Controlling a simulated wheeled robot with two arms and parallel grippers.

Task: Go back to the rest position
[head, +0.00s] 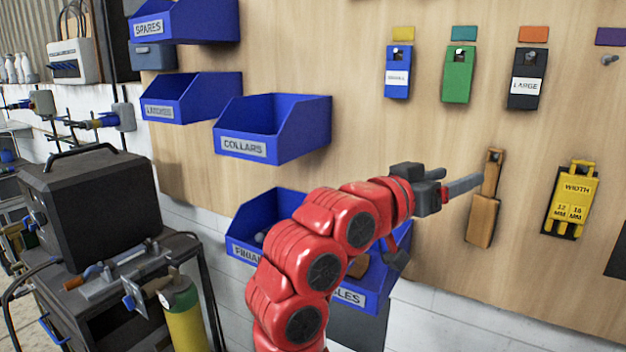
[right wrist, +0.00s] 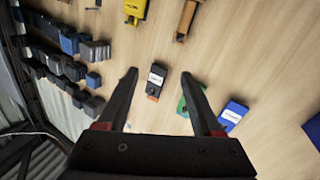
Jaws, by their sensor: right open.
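My right gripper (head: 455,183) is at the end of my red arm in the head view, in front of the pegboard wall and pointing right. In the right wrist view the right gripper (right wrist: 159,74) has its two fingers spread, with nothing held between them. In the head view its longer finger overlaps the upper part of a hanging brown wooden tool (head: 482,228); I cannot tell the depth gap. My left gripper is not in view.
Blue (head: 398,85), green (head: 457,82) and black (head: 527,92) tags hang above, with a yellow width gauge (head: 572,200) at right. Blue bins, including the collars bin (head: 285,140), project from the wall near my arm. A dark machine (head: 95,205) stands at left.

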